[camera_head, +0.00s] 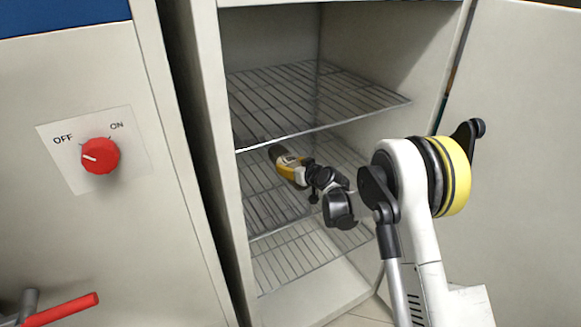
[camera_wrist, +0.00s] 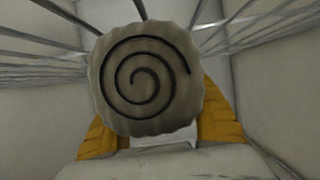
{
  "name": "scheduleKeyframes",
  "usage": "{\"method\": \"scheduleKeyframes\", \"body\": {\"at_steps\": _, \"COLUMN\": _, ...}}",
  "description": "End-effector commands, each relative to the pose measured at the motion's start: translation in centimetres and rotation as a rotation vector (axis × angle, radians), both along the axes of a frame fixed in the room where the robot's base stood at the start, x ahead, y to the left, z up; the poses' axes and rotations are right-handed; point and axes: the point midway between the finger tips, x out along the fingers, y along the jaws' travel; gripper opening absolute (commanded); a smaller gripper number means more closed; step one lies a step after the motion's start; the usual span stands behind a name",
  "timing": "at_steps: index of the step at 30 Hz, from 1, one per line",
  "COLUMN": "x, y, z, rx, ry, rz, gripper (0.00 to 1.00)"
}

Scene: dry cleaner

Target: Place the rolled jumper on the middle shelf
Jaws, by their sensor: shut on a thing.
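The rolled jumper (camera_wrist: 145,80) is a grey-beige roll with a dark spiral on its end, filling the middle of the wrist view. My gripper (camera_wrist: 158,112) is shut on it, with a yellow finger on each side. In the head view my gripper (camera_head: 280,158) is inside the open cabinet, between the top and middle wire shelves; only a dark bit of the roll shows at its tip. The middle shelf (camera_head: 265,208) is a wire rack below the gripper. I cannot tell whether the roll touches it.
The top wire shelf (camera_head: 300,95) lies just above my gripper and the lower wire shelf (camera_head: 290,260) lies below. Cabinet side walls (camera_head: 212,120) bound the space. A panel with a red knob (camera_head: 100,155) and a red handle (camera_head: 62,311) stand at left.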

Motion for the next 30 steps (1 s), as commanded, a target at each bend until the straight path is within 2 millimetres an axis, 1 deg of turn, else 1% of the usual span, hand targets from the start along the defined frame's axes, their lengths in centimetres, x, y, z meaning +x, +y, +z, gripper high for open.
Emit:
{"method": "scheduleKeyframes", "body": {"at_steps": 2, "x": 0.0, "y": 0.0, "z": -0.3, "rx": 0.0, "ry": 0.0, "rz": 0.0, "gripper": 0.17}}
{"method": "scheduleKeyframes", "body": {"at_steps": 3, "x": 0.0, "y": 0.0, "z": -0.4, "rx": 0.0, "ry": 0.0, "rz": 0.0, "gripper": 0.61}}
{"method": "scheduleKeyframes", "body": {"at_steps": 5, "x": 0.0, "y": 0.0, "z": -0.3, "rx": 0.0, "ry": 0.0, "rz": 0.0, "gripper": 0.79}}
{"method": "scheduleKeyframes", "body": {"at_steps": 14, "x": 0.0, "y": 0.0, "z": -0.2, "rx": 0.0, "ry": 0.0, "rz": 0.0, "gripper": 0.8}}
{"method": "scheduleKeyframes", "body": {"at_steps": 17, "x": -0.1, "y": -0.1, "z": 0.3, "rx": 0.0, "ry": 0.0, "rz": 0.0, "gripper": 0.8}}
{"method": "scheduleKeyframes", "body": {"at_steps": 20, "x": -1.3, "y": -0.9, "z": 0.9, "rx": 0.0, "ry": 0.0, "rz": -0.001, "gripper": 0.8}}
{"method": "scheduleKeyframes", "body": {"at_steps": 27, "x": -5.6, "y": -3.8, "z": 3.1, "rx": 0.001, "ry": 0.001, "rz": -0.002, "gripper": 0.8}}
{"method": "scheduleKeyframes", "body": {"at_steps": 30, "x": -7.1, "y": -4.9, "z": 3.8, "rx": 0.0, "ry": 0.0, "rz": -0.001, "gripper": 0.8}}
